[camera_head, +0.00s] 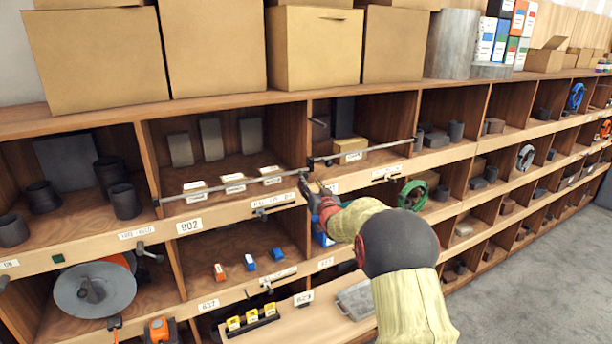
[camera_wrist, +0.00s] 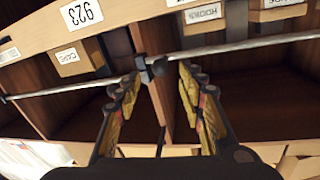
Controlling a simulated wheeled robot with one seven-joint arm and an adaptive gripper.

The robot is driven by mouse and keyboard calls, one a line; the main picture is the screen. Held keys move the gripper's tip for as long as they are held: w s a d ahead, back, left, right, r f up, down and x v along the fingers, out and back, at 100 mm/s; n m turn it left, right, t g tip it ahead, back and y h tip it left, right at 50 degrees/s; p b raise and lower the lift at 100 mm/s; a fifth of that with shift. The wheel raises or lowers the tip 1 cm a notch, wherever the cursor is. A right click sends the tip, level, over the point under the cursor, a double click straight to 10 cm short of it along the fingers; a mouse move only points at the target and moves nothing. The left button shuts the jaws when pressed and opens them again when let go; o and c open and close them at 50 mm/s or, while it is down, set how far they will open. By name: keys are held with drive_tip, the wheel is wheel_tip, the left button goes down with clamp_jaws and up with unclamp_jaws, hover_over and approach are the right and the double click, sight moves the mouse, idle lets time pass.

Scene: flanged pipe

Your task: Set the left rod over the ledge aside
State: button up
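The left rod over the ledge (camera_head: 232,186) is a thin grey metal bar across the front of the cubby with three small labelled boxes. It shows at the right in the wrist view (camera_wrist: 245,44). A second rod (camera_head: 365,149) crosses the neighbouring cubby on the right and shows at the left in the wrist view (camera_wrist: 70,88). A dark bracket (camera_wrist: 152,68) sits where the rod ends meet, at the divider. My gripper (camera_head: 312,186) is at this bracket; in the wrist view its fingers (camera_wrist: 160,82) are spread on either side of it, with a gap visible. Contact cannot be told.
The small boxes (camera_head: 234,183) stand just behind the left rod. Dark blocks (camera_head: 211,139) stand deeper in. Large cardboard boxes (camera_head: 315,48) cover the top of the shelf (camera_head: 285,97). Lower cubbies hold a grey disc (camera_head: 95,290) and small coloured items. Floor (camera_head: 530,270) is clear at right.

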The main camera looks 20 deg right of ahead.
sight(307, 178)
drive_tip(key=shift+w+d+p, duration=0.15)
drive_tip(key=shift+w+p, duration=0.2)
drive_tip(key=shift+w, duration=0.7)
drive_tip(key=shift+w+d+p, duration=0.2)
drive_tip(key=shift+w+p, duration=0.2)
drive_tip(key=shift+w, duration=0.7)
drive_tip(key=shift+w+d+p, duration=0.15)
drive_tip(key=shift+w+p, duration=0.2)
drive_tip(key=shift+w, duration=0.7)
drive_tip(key=c, duration=0.3)
clamp_jaws()
